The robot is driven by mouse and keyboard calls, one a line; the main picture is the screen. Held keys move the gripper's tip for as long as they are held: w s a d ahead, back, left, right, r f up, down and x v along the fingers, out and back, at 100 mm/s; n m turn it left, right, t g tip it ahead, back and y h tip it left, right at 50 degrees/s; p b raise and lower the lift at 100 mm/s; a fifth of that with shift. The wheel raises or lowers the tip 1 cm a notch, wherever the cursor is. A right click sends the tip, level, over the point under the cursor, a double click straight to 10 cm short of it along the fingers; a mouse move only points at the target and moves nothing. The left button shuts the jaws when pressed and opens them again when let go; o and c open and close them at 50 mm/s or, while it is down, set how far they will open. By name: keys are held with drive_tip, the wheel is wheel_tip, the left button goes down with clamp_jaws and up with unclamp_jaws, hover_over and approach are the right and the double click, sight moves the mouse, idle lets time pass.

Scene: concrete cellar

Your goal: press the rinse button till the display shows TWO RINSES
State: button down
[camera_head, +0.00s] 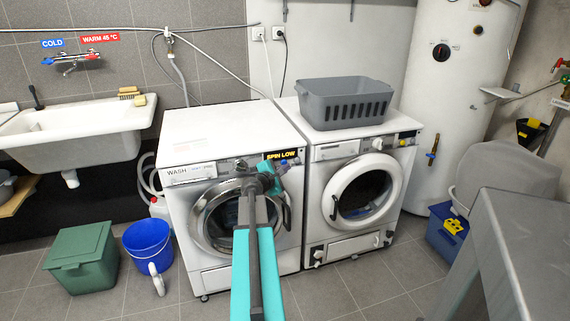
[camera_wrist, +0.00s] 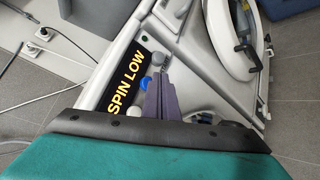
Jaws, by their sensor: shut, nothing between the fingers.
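The washing machine (camera_head: 215,130), marked WASH, stands left of a second white machine. Its display (camera_head: 281,155) reads SPIN LOW in yellow on black; it also shows in the wrist view (camera_wrist: 125,82). In the wrist view a blue button (camera_wrist: 145,83) and a pale grey button (camera_wrist: 158,58) sit beside the display. I cannot read any label that tells which is the rinse button. My gripper (camera_wrist: 163,76) is shut and empty, its fingertips close to these buttons. I cannot tell whether they touch. In the head view my arm hides part of the machine's front.
The second machine (camera_head: 355,190) carries a grey basket (camera_head: 345,103) on top. A green bin (camera_head: 82,258) and a blue bucket (camera_head: 148,240) stand on the floor at left, below a sink (camera_head: 75,135). A white boiler (camera_head: 440,90) stands at right.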

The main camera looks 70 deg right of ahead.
drive_tip(key=shift+d, duration=0.15)
drive_tip(key=shift+w+d, duration=0.2)
idle(0.3)
drive_tip(key=shift+w+d, duration=0.35)
drive_tip(key=shift+d, duration=0.05)
idle(1.3)
drive_tip(key=shift+s+a, duration=0.1)
drive_tip(key=shift+a, duration=0.05)
drive_tip(key=shift+s+a+b, duration=0.3)
drive_tip(key=shift+s+a, duration=0.2)
drive_tip(key=shift+a, duration=0.1)
drive_tip(key=shift+s+a, duration=0.1)
idle(0.5)
drive_tip(key=s+a, duration=0.1)
drive_tip(key=a, duration=0.1)
drive_tip(key=s+a, duration=0.1)
drive_tip(key=s, duration=0.1)
drive_tip(key=shift+a, duration=0.35)
idle(0.8)
